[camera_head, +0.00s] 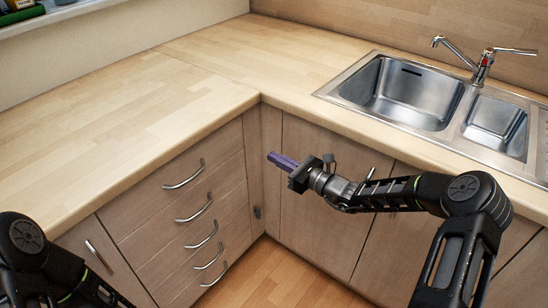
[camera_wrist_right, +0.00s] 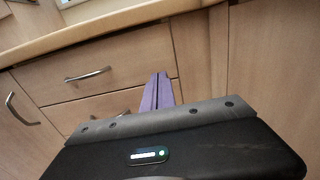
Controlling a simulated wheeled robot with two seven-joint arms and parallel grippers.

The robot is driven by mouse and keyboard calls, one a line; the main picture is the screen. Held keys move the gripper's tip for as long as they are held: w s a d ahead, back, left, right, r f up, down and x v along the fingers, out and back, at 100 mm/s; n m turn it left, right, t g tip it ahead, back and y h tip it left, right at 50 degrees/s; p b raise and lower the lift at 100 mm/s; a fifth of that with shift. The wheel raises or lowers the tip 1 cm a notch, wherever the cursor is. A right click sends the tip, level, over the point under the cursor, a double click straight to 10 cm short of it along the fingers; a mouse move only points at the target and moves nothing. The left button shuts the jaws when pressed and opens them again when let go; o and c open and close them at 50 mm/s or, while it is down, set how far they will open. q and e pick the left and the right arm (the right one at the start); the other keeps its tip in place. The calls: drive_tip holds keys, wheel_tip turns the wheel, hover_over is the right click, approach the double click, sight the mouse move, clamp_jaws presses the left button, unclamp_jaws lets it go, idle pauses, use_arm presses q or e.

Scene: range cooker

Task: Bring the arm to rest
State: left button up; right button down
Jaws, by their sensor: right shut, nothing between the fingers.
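My right arm comes in from the right in the head view. Its gripper (camera_head: 272,156) has purple fingers and is in the air in front of the cabinet doors, just below the counter edge. In the right wrist view the purple fingers (camera_wrist_right: 159,90) lie together, shut with nothing between them, pointing toward the drawer fronts. Part of my left arm (camera_head: 40,262) shows at the bottom left of the head view; its gripper is out of the frame.
A bare wooden counter (camera_head: 150,110) runs along the left and back. A steel sink (camera_head: 405,92) with a tap (camera_head: 483,66) is at the right. Several closed drawers with metal handles (camera_head: 184,175) are below the left counter. The wooden floor (camera_head: 262,275) is clear between the cabinets.

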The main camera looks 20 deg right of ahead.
drive_tip(key=s+a+f+n+g+h, duration=0.1)
drive_tip(key=s+a+f+n+g, duration=0.2)
drive_tip(key=s+f, duration=0.35)
drive_tip(key=s+a+f+n+g+h+p, duration=0.1)
drive_tip(key=s+a+f+n+g, duration=0.1)
drive_tip(key=s+f+n+g, duration=0.35)
drive_tip(key=s+a+f+n+g+h, duration=0.1)
drive_tip(key=s+a+f+n+g, duration=0.15)
drive_tip(key=s+f, duration=0.55)
drive_tip(key=s+a+n+g+h+p, duration=0.1)
drive_tip(key=s+a+n+p, duration=0.1)
drive_tip(key=s+n, duration=0.6)
drive_tip(key=s+a+f+n+g+h+p, duration=0.1)
drive_tip(key=s+a+n+h+p, duration=0.1)
drive_tip(key=s+n, duration=0.6)
drive_tip(key=s+a+p, duration=0.1)
drive_tip(key=s, duration=0.3)
drive_tip(key=shift+s+a+f+g, duration=0.2)
drive_tip(key=shift+a+g, duration=0.1)
drive_tip(key=shift+g, duration=0.1)
